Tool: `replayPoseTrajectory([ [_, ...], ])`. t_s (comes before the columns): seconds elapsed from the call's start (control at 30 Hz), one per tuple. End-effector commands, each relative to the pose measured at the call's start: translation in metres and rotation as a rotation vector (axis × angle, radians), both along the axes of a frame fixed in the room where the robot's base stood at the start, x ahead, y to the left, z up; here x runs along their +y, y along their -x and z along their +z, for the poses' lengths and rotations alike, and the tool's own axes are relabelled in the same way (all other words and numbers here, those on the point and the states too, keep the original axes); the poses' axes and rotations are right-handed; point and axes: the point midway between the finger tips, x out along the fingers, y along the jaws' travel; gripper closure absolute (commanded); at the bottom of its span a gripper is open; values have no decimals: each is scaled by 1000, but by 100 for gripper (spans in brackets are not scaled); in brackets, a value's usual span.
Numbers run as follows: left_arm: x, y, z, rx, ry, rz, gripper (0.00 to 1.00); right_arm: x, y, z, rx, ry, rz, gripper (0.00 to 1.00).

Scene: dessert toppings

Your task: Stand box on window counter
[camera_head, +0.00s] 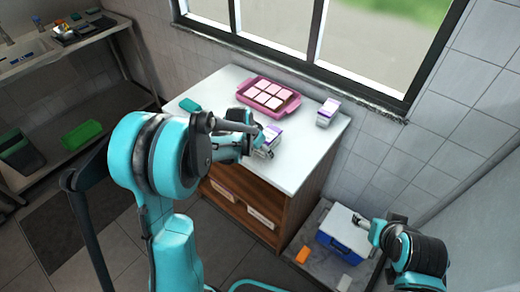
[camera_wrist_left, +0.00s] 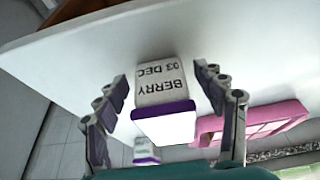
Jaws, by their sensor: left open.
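A white box with a purple-edged end (camera_head: 271,134) is near the front of the white window counter (camera_head: 215,98). In the left wrist view the box (camera_wrist_left: 160,90) shows "BERRY 03 DEC" upside down and its pale, purple-edged end facing the camera. It appears upright. My left gripper (camera_head: 264,148) is open, its fingers on either side of the box with visible gaps; in the head view it partly hides the box. A second similar box (camera_head: 327,112) stands at the counter's right end. My right gripper (camera_head: 370,228) is low at the right, beside a blue cooler; its jaws are unclear.
A pink tray (camera_head: 258,106) with several pale squares lies at the back of the counter, below the window. A teal item (camera_head: 189,105) lies at its left end. The blue cooler (camera_head: 343,246) with a white lid sits on a low slab beside an orange item (camera_head: 302,255).

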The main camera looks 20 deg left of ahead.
Motion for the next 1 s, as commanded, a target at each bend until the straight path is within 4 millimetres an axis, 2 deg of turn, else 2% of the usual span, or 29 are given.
replayPoseTrajectory([
  [0.13,0,0,3,0,0,0,30,0,0,2,0,0,0,32],
  [0.23,1,3,13,0,0,0,30,0,0,7,0,0,0,32],
  [0.6,11,32,86,0,0,1,30,0,0,35,0,0,0,32],
  [0.7,14,37,100,0,0,1,30,0,0,40,0,0,0,32],
  [0.87,15,43,113,0,0,2,30,0,0,43,0,0,0,32],
  [1.0,10,60,128,-13,-4,28,30,0,0,44,0,0,0,32],
])
